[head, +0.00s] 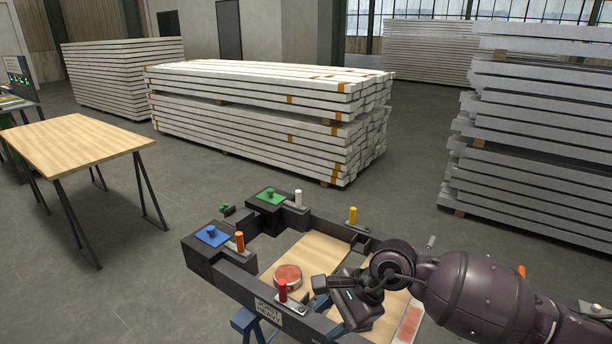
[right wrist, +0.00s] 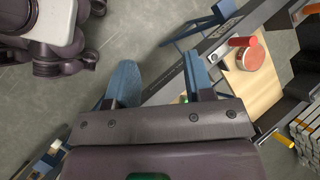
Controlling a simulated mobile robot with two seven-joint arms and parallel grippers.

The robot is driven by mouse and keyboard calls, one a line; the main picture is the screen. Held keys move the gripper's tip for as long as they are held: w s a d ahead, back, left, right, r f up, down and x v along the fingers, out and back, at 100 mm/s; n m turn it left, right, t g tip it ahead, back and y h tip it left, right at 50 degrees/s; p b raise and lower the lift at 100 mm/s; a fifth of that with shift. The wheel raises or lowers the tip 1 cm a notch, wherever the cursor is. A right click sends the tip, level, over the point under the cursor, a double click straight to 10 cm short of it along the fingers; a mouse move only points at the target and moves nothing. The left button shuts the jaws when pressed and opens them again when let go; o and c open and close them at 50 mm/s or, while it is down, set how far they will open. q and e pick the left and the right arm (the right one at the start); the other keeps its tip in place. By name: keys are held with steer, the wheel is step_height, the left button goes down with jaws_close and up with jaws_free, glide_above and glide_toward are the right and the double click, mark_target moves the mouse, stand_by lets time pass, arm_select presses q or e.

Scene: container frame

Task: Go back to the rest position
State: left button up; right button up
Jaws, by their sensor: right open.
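My right gripper (head: 322,288) is over the near right part of the dark container frame (head: 335,215), beside a round red-topped piece (head: 287,277). In the right wrist view its jaws (right wrist: 160,80) are apart with nothing between them. The grey floor and an edge of the frame show behind the jaws. The round piece also shows in the right wrist view (right wrist: 250,55), apart from the fingers. My right arm hides part of the frame's right side. My left gripper is not in view.
The frame carries a blue plate (head: 212,236), a green plate (head: 270,196) and orange (head: 240,241), white (head: 298,198), yellow (head: 353,215) and red (head: 283,291) pegs. Blue trestle legs (head: 246,322) stand below. A wooden table (head: 75,143) is at left; stacked beams (head: 255,110) are behind.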

steer(key=a+r+m+y, duration=0.6)
steer(key=r+m+y, duration=0.2)
steer(key=r, duration=0.1)
steer(key=w+d+r+m+t+y, duration=0.25)
steer(key=m+t, duration=0.25)
steer(key=m, duration=0.3)
steer(key=w+d+r+m+t+y, duration=0.1)
steer(key=w+r+m+t, duration=0.15)
steer(key=m+t, duration=0.45)
steer(key=s+d+f+m+t+h, duration=0.2)
steer(key=d+f+m+h, duration=0.65)
steer(key=m, duration=0.65)
steer(key=s+d+f+m+t+h, duration=0.2)
steer(key=d+f+m+h, duration=0.65)
steer(key=m, duration=0.75)
steer(key=s+d+f+m+g, duration=0.1)
steer(key=s+d+f, duration=0.1)
steer(key=s+f, duration=0.3)
steer(key=s+d+f+m+g+h, duration=0.1)
steer(key=s+d+f+m, duration=0.1)
steer(key=s+f, duration=0.3)
steer(key=s+d+f+m+g+h, duration=0.1)
steer(key=s+d+f, duration=0.3)
steer(key=s, duration=0.4)
steer(key=shift+d+f+m+g, duration=0.25)
steer(key=shift+f+m+g, duration=0.3)
steer(key=shift+f, duration=0.3)
